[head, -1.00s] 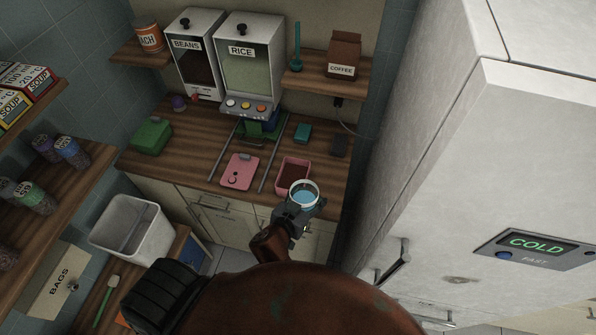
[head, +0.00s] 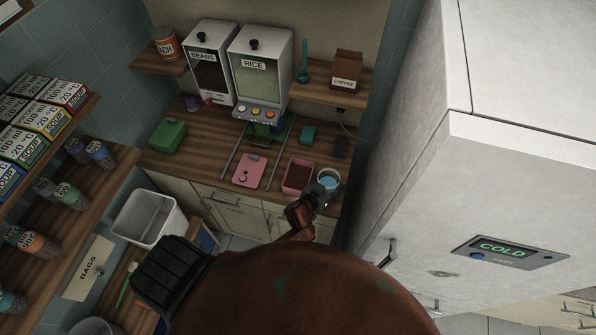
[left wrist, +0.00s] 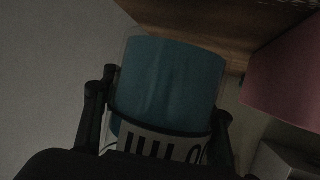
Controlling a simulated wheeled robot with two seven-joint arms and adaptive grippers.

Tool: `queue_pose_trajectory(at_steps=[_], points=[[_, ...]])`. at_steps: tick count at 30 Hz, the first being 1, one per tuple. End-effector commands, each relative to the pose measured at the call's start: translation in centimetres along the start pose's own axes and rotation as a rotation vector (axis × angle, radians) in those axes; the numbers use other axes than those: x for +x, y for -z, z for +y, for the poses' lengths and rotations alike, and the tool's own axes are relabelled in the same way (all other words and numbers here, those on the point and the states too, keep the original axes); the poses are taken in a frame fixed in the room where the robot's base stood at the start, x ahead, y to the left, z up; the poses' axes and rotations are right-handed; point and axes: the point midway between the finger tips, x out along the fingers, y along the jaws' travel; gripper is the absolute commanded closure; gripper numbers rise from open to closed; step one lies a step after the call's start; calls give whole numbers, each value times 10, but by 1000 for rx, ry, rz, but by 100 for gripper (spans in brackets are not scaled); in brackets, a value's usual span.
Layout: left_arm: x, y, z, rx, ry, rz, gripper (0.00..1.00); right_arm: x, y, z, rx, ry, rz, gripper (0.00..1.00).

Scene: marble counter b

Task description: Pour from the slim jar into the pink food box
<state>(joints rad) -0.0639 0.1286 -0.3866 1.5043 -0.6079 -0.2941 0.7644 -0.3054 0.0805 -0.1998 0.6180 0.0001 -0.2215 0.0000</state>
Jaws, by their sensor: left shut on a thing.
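The slim jar (head: 329,183) is clear and round, with blue contents and a lettered label in the left wrist view (left wrist: 170,85). My left gripper (head: 318,192) is shut on it, with a finger on each side in the left wrist view. The jar's round mouth faces up toward the head camera; a slight tilt is hard to judge. The pink food box (head: 284,188) stands open on the counter, just left of the jar, with a dark brown inside. Its pink side also shows in the left wrist view (left wrist: 290,75). My right gripper is not in view.
A pink lid (head: 247,178) lies left of the box. Metal rails (head: 238,149), a green box (head: 167,135) and a teal block (head: 308,134) are on the counter. The rice dispenser (head: 262,80) stands behind. A tall white cabinet (head: 460,190) rises close on the right.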

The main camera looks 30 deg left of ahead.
Motion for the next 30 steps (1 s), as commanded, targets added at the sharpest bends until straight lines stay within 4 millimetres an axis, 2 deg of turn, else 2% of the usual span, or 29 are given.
queue_pose_trajectory(at_steps=[6, 15, 26, 30], points=[[2, 0, 1, 3, -3, 3, 100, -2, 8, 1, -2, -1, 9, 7], [1, 2, 0, -16, -13, 9, 100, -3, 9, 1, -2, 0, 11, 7], [-1, 8, -3, -158, -71, 29, 100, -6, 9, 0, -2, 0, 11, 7], [-6, 17, -5, -221, -97, 39, 100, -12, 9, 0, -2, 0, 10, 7]])
